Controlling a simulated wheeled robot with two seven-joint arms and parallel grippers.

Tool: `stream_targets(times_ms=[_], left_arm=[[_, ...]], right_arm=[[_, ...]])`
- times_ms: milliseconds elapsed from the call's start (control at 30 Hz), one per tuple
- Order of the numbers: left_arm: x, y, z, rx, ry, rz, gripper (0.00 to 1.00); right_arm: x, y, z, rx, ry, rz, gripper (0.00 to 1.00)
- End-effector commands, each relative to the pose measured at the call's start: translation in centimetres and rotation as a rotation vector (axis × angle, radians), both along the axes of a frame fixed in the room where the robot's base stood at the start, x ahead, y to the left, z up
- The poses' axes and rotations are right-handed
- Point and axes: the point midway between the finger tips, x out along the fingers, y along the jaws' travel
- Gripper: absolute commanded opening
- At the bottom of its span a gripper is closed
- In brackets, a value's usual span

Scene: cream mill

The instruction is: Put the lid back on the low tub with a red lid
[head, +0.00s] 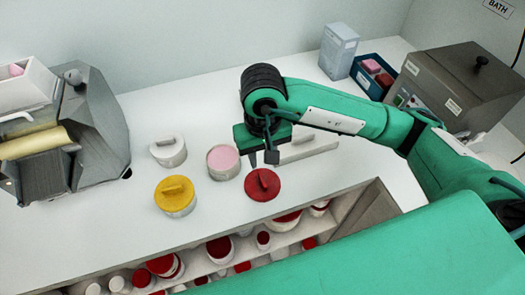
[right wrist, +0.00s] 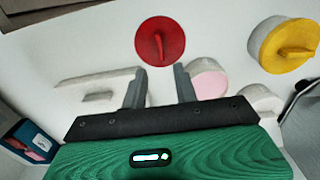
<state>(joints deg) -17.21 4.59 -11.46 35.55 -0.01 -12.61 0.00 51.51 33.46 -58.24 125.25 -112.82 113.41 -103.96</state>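The red lid (head: 263,185) with a bar handle lies flat on the white counter near its front edge. The open low tub (head: 223,162) with pink content stands just left of and behind it, uncovered. My right gripper (head: 262,158) is above the counter, pointing down, just behind the lid and right of the tub. In the right wrist view, its two fingers (right wrist: 160,68) are apart with nothing between them. There the red lid (right wrist: 160,41) is beyond the fingertips, and the pink tub (right wrist: 207,84) is partly behind the right finger. My left gripper is not in view.
A yellow-lidded tub (head: 175,197) and a white-lidded tub (head: 168,151) stand left of the pink tub. A flat white handled piece (head: 310,150) lies right of my gripper. A grey machine (head: 85,130) is far left. A shelf of tubs (head: 222,250) is below the counter edge.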

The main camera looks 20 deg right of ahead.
Motion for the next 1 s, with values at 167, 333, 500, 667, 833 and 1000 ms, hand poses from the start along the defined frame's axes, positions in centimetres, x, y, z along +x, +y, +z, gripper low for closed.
stream_targets(times_ms=[167, 333, 500, 667, 833, 1000], left_arm=[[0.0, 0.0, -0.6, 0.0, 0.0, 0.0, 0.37], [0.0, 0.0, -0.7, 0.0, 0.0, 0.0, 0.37], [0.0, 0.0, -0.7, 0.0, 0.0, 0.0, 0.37], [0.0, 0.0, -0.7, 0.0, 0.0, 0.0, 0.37], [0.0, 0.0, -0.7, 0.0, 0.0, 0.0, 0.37], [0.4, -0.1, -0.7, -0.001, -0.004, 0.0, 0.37]], right_arm=[[0.1, 0.0, 1.8, 0.0, -0.002, 0.0, 0.3], [0.0, 0.0, 2.6, 0.0, 0.0, 0.001, 0.3], [0.0, 0.0, 2.7, 0.0, 0.001, 0.001, 0.3], [0.0, 0.0, 2.6, 0.0, 0.001, 0.001, 0.3], [0.0, 0.0, 2.6, 0.0, 0.001, 0.0, 0.3], [0.0, 0.0, 2.6, 0.0, 0.001, 0.001, 0.3]])
